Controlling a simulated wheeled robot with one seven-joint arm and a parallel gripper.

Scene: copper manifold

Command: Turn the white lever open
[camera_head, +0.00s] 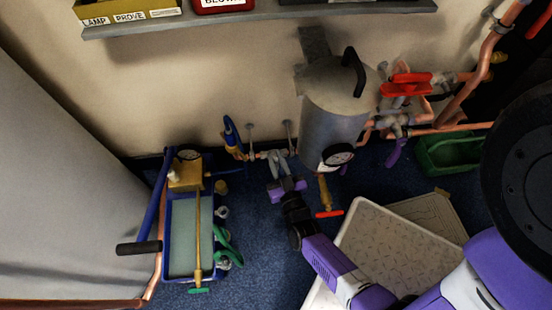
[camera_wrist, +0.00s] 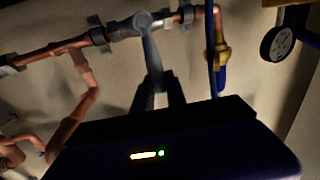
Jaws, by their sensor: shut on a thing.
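The white lever (camera_wrist: 151,55) looks pale grey in the dim wrist view. It hangs down from a valve on a copper pipe, and its lower end is between my fingers. My gripper (camera_wrist: 157,92) is shut on it. In the head view my gripper (camera_head: 279,163) is at the short pipe run left of the grey tank, low on the wall. There the lever is hard to tell from my grey fingers. The valve body (camera_wrist: 143,20) shows above the lever in the wrist view.
A grey tank (camera_head: 334,108) with a gauge stands just right of my gripper. A brass fitting with a blue handle (camera_head: 231,135) is close on the left. A blue-framed pump tray (camera_head: 190,245) stands further left. A white crate (camera_head: 357,225) lies under my arm.

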